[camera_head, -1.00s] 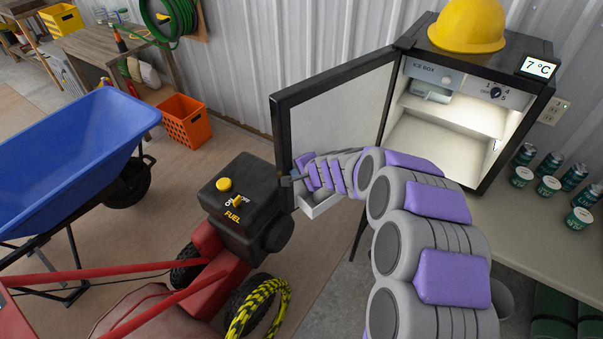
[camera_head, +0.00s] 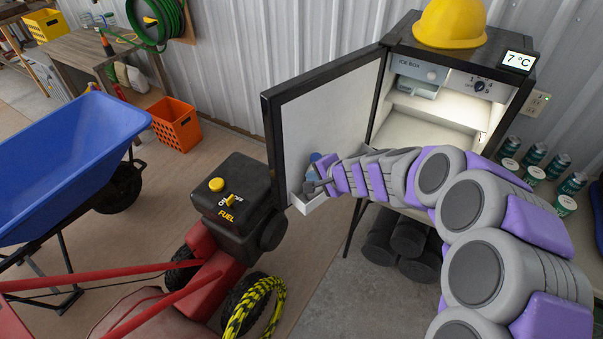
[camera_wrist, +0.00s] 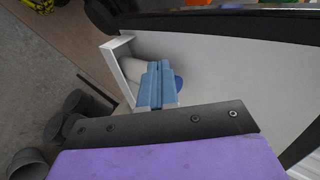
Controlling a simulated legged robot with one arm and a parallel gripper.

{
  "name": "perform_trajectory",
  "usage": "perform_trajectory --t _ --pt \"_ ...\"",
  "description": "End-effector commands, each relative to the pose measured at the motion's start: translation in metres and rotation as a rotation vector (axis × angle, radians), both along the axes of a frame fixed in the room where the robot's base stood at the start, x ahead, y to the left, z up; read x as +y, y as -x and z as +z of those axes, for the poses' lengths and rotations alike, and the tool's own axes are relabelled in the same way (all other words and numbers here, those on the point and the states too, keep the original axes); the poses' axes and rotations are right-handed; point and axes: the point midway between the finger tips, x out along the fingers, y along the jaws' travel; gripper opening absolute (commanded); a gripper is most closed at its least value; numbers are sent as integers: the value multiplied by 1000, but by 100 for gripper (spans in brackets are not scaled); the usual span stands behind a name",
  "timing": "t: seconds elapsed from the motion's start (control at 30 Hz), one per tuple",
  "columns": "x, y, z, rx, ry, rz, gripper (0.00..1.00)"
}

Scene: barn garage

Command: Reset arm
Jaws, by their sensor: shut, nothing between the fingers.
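My arm reaches in from the right edge in the head view, and my gripper (camera_head: 309,187) is at the inner side of the open fridge door (camera_head: 325,120). It is just over the white door shelf (camera_head: 309,203). In the wrist view the blue fingers (camera_wrist: 157,85) are together with nothing between them. A pale item and a rounded blue item (camera_wrist: 179,84) show beside and behind the fingers in the shelf. I cannot tell whether the fingers touch them.
The lit fridge (camera_head: 420,128) stands open with a yellow hard hat (camera_head: 450,22) on top. Several green cans (camera_head: 535,154) stand right of it. A red machine with a black fuel tank (camera_head: 237,205) is left of the door, near a blue wheelbarrow (camera_head: 70,150) and orange crate (camera_head: 176,125).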

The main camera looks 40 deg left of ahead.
Motion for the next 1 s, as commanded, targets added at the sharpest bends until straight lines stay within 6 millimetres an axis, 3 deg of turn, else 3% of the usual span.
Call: perform_trajectory --t 0.53,0.67,0.87,1.0 --pt "-26 1 20 -1 1 2 0" --pt "-41 4 36 -15 -2 29 0" --pt "-99 23 77 -59 34 141 0" --pt "-156 43 97 -88 105 215 0"
